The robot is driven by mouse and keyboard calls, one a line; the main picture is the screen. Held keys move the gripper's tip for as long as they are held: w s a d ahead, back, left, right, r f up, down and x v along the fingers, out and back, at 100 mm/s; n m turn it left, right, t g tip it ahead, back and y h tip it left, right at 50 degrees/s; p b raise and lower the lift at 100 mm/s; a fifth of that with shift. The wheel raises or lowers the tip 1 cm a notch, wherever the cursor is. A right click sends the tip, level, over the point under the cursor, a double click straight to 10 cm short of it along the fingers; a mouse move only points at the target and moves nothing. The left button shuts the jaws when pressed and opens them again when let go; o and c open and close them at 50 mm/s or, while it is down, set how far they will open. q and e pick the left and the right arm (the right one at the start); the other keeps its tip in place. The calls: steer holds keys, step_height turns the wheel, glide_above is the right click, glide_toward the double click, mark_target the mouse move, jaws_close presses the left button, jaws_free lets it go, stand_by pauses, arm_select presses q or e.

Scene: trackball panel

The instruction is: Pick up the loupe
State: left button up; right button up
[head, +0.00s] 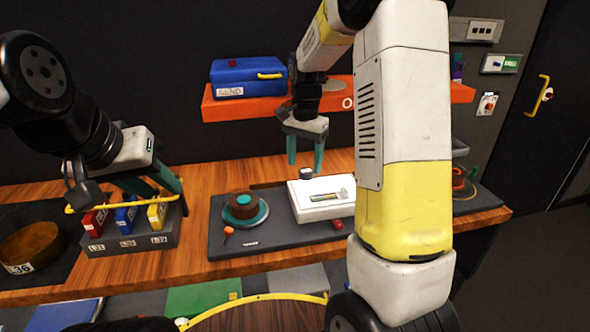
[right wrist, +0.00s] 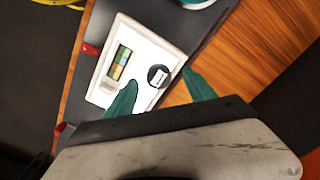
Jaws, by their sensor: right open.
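The loupe (head: 306,173), a small dark round piece, stands at the back left part of a white box (head: 312,213). In the right wrist view the loupe (right wrist: 158,75) shows as a black ring with a pale middle, on the white box (right wrist: 142,35). My right gripper (head: 305,164) is open and points down just above the loupe. In the right wrist view its fingertips (right wrist: 160,84) lie on either side of the loupe, with nothing held. My left gripper (head: 172,202) hangs over a rack at the left; its fingers look apart and empty.
The rack (head: 130,243) holds red, blue and yellow blocks. A dark mat (head: 232,248) bears a brown-and-teal round piece (head: 244,207) left of the white box. An orange shelf (head: 235,107) with a blue case (head: 247,77) is behind. My right arm hides part of the table.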

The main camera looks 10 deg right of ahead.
mark_target(306, 170)
steer(key=f, duration=0.5)
steer(key=shift+d, duration=0.25)
jaws_close()
steer(key=shift+r, duration=0.2)
